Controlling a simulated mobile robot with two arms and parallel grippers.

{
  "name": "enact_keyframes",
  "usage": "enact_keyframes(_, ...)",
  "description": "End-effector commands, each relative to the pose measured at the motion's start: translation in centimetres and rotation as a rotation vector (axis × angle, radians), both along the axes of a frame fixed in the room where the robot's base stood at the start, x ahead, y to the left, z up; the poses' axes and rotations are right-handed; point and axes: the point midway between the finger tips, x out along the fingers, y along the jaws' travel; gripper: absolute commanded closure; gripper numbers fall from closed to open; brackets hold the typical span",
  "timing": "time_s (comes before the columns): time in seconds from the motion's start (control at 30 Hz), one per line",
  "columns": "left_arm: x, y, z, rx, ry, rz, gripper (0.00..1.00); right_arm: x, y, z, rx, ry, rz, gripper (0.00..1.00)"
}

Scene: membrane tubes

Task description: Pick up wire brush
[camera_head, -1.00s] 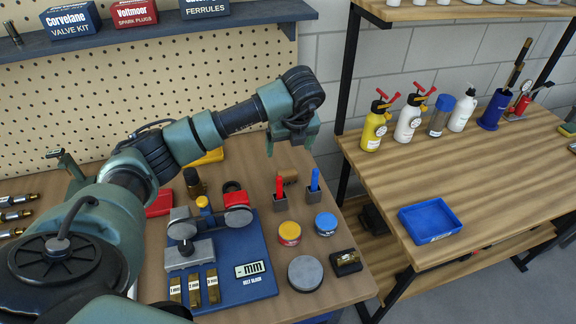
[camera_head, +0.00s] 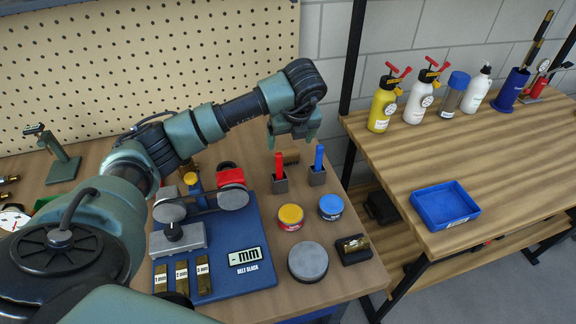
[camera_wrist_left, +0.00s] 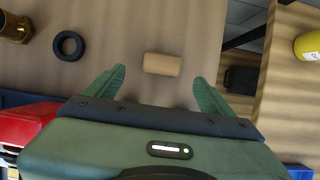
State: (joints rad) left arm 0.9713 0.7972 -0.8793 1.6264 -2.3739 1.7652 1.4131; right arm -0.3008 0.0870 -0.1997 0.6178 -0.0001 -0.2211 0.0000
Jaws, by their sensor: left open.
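A small tan-brown block, seemingly the wire brush (camera_head: 291,157), lies on the wooden workbench behind the red and blue sticks in the head view. In the left wrist view the brush (camera_wrist_left: 162,64) shows as a plain tan block; I cannot make out bristles. My left gripper (camera_head: 291,138) is open and empty above the brush. In the left wrist view, the brush lies between and slightly beyond the fingertips of the open gripper (camera_wrist_left: 159,82), with clear space on both sides. My right gripper is not in view.
The red stick (camera_head: 278,165) and blue stick (camera_head: 319,158) stand in holders close in front. A black ring (camera_wrist_left: 68,45) and brass fitting (camera_wrist_left: 14,27) lie to the left in the wrist view. A blue tray (camera_head: 446,222) sits on the right table.

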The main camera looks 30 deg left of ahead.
Motion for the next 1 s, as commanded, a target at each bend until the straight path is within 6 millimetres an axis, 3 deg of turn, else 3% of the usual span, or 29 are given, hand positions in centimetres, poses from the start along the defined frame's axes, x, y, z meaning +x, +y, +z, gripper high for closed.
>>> enact_keyframes(0.03,0.0,0.0,-1.1,0.0,0.0,0.0,0.16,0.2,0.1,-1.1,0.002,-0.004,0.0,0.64)
enact_keyframes(0.13,0.1,0.1,-1.6,0.0,0.0,0.001,0.16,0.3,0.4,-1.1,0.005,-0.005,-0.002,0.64)
enact_keyframes(0.7,2.4,2.3,-7.6,0.0,0.003,0.001,0.16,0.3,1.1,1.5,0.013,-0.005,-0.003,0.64)
enact_keyframes(1.0,2.6,2.5,-8.1,0.0,0.0,-0.001,0.19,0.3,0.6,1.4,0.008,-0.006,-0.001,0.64)
